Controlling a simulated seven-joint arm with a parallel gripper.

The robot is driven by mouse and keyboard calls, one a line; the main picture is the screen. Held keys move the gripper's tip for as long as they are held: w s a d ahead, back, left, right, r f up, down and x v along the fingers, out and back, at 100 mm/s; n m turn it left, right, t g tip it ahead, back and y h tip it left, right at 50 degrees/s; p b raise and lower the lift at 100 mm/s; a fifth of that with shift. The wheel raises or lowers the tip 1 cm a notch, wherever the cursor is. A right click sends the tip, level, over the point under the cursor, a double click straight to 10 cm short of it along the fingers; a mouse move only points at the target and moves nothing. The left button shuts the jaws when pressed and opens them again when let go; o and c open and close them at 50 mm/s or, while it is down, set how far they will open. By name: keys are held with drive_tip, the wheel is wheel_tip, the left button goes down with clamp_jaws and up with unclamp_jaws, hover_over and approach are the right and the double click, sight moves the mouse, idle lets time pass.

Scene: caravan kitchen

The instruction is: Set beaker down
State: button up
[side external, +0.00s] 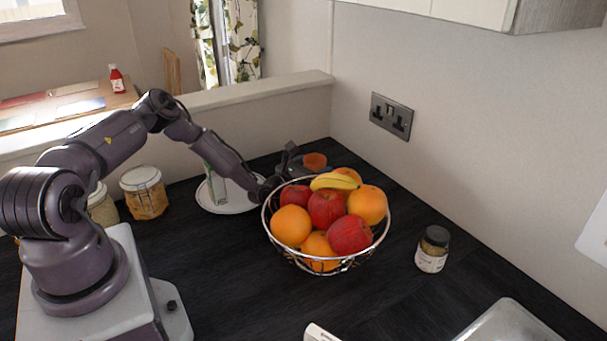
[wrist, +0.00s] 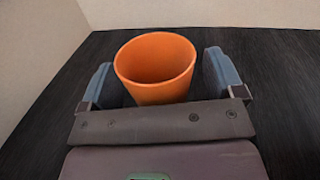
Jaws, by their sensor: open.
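The beaker is an orange cup (wrist: 155,90), upright on the dark worktop in the wrist view, with its open rim facing up. My gripper (wrist: 160,80) is open, with one blue-grey finger on each side of the beaker and a visible gap at both sides. In the side view the orange beaker (side external: 314,161) shows at the back corner of the worktop, behind the fruit bowl. My gripper (side external: 296,163) is beside it there, partly hidden by the bowl and fruit.
A wire fruit bowl (side external: 272,228) with oranges, apples and a banana stands in front of the gripper. A white plate (side external: 240,202) with a carton-like item (side external: 214,184) lies to the left. A small jar (side external: 432,249) stands right. Walls close off the back corner.

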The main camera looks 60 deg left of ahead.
drive_tip(key=s, duration=0.4)
drive_tip(key=s+d, duration=0.1)
drive_tip(key=s, duration=0.3)
drive_tip(key=s+d, duration=0.1)
drive_tip(key=s, duration=0.3)
